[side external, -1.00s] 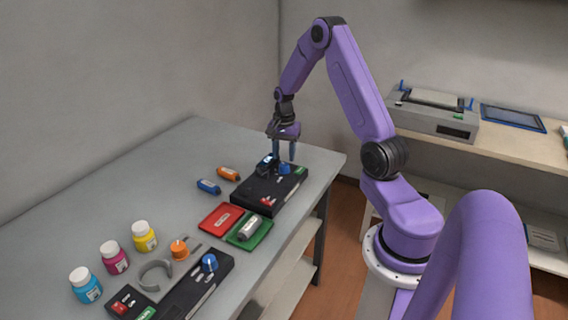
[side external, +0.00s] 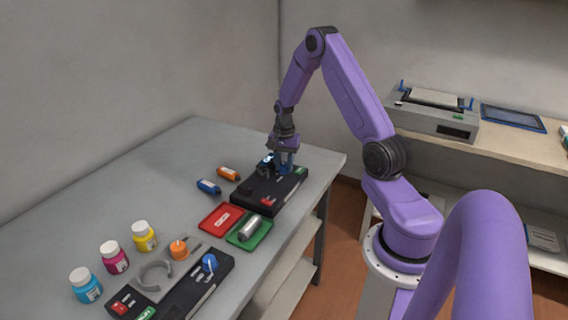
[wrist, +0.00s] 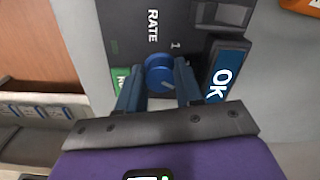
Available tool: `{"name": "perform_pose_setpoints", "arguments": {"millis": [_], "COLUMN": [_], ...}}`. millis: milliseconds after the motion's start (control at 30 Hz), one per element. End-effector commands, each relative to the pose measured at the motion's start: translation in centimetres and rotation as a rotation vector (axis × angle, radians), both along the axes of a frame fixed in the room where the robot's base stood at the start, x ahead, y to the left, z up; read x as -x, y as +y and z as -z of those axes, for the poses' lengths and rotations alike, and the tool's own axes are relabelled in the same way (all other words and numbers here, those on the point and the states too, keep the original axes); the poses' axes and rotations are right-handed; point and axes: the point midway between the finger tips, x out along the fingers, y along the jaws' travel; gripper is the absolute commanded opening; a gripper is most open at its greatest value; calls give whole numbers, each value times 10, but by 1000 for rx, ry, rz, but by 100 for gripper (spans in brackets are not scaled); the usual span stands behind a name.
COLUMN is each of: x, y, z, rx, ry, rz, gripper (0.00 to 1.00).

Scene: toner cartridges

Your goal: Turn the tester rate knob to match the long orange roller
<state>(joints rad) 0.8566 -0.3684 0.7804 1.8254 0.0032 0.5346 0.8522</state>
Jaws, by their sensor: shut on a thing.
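The blue rate knob (wrist: 158,76) sits on the black tester (side external: 262,190), beside the printed word RATE in the wrist view. My gripper (wrist: 159,88) is lowered over the tester, with its two fingers shut on the knob, one on each side. In the side external view my gripper (side external: 284,165) covers most of the knob. A blue-lit OK display (wrist: 224,74) stands beside it. An orange roller (side external: 228,173) and a blue roller (side external: 208,187) lie on the table left of the tester.
A red tray (side external: 221,219) and a green tray (side external: 262,236) holding a grey cylinder (side external: 249,228) lie in front of the tester. Yellow, magenta and cyan bottles stand at the front left, near a second black device (side external: 190,290) with a blue knob. The table's back left is clear.

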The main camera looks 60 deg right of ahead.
Motion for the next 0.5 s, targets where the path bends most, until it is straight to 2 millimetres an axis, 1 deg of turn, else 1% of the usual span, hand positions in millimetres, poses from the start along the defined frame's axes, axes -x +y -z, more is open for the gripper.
{"name": "perform_pose_setpoints", "arguments": {"millis": [267,500], "x": [0,0], "y": [0,0], "z": [-1,0], "rx": [1,2], "ry": [0,1], "rz": [-75,-248], "gripper": [5,5]}}
